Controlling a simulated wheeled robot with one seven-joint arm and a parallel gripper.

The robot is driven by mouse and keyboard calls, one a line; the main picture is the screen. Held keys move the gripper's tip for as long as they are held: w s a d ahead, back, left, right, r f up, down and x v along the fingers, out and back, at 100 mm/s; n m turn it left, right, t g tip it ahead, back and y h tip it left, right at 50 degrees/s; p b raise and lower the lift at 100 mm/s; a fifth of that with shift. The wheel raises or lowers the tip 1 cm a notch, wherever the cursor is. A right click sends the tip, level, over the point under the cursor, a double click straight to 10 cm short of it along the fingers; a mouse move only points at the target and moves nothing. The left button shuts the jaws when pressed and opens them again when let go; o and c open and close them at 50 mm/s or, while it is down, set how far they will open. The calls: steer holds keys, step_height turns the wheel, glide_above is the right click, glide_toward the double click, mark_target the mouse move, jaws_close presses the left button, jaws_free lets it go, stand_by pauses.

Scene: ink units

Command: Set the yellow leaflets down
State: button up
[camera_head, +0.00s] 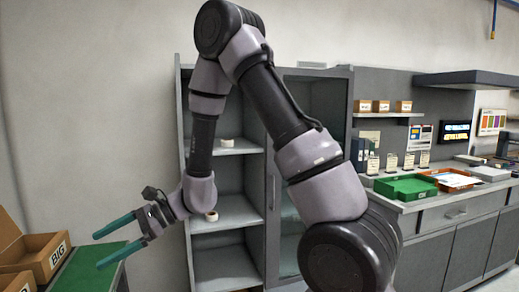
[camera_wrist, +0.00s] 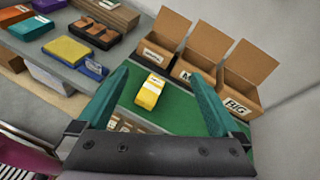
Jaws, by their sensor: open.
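The yellow leaflets (camera_wrist: 150,92) show in the wrist view as a small yellow stack with a white label. They lie on a green surface (camera_wrist: 192,118), in front of cardboard boxes. My gripper (camera_wrist: 163,92) is open, with its two teal fingers apart on either side of the stack in the picture. I see no contact between the fingers and the leaflets. In the head view my gripper (camera_head: 100,249) is at the lower left, beside the green-topped table (camera_head: 88,268). The leaflets do not show in the head view.
Three open cardboard boxes stand along the green surface, the right one marked BIG (camera_wrist: 238,95). A grey shelf (camera_wrist: 60,60) with coloured stacks is at the upper left of the wrist view. In the head view, a grey cabinet (camera_head: 228,185) and a counter with a green tray (camera_head: 405,188) stand behind.

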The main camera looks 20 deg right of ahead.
steer(key=s+d+r+n+t+h, duration=0.2)
steer(key=d+r, duration=0.5)
steer(key=d, duration=0.4)
steer(key=s+d+r+n+t+h, duration=0.2)
steer(key=d+r+n+t+h, duration=0.2)
steer(key=d, duration=0.8)
steer(key=s+d+r+n+t+h, duration=0.2)
steer(key=d+r+h, duration=0.3)
steer(key=d+r, duration=0.7)
steer(key=shift+s+n+t+h, duration=0.4)
steer(key=shift+t, duration=0.2)
